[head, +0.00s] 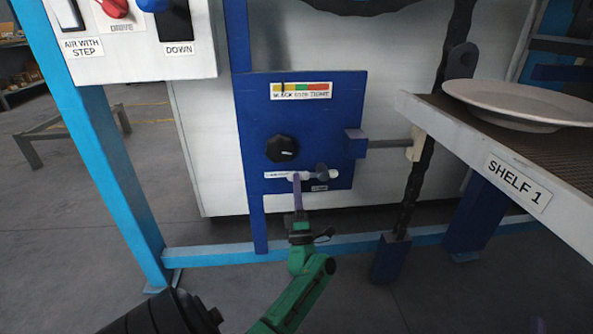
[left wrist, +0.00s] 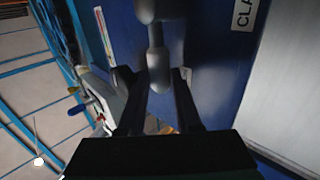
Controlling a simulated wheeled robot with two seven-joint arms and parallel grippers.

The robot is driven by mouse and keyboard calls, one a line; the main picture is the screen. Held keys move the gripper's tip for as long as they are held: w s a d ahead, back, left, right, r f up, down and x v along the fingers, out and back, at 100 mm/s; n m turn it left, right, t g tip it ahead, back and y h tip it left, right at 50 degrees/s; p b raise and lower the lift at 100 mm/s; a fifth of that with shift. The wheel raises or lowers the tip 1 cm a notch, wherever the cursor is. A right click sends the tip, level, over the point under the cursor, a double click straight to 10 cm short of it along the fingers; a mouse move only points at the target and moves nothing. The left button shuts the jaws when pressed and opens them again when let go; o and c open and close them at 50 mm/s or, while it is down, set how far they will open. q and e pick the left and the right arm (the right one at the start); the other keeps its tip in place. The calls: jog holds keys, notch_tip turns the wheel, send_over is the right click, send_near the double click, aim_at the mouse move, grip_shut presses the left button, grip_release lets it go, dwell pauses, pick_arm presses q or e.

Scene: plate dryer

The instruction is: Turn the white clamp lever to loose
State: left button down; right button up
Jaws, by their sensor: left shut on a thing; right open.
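Small labels beside the lever are too blurred to read.
A black knob (head: 282,148) is just above the lever. A grey rod (head: 388,143) runs right from the panel. Shelf 1 (head: 520,183) with a white plate (head: 512,103) juts in at the right. A blue post (head: 105,160) stands at the left.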

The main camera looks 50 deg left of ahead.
pick_arm(q)
jog(key=c, duration=0.6)
grip_release()
jog(key=shift+f, duration=0.1)
